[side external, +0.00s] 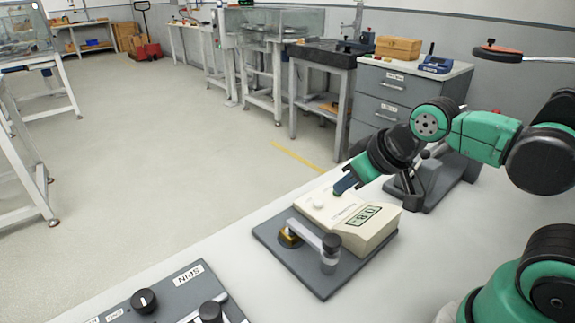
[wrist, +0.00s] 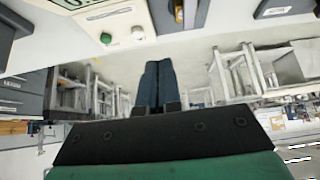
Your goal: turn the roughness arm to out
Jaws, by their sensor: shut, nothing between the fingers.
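The roughness tester is a cream box (side external: 375,232) with a digit display (side external: 362,215) on a dark grey base plate (side external: 318,281). A pale grey arm (side external: 312,232) lies across the plate in front of the box, from a brass-coloured block (side external: 289,239) to a post with a black knob (side external: 331,243). My gripper (side external: 345,184) is shut and empty, with its blue fingertips just above the box's far left end, by the buttons.
A grey panel marked SPIN (side external: 170,295) with black knobs lies at the front left of the bench. A dark grey device (side external: 440,181) stands behind the tester, near my arm. Bare bench top (side external: 225,258) lies left of the tester.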

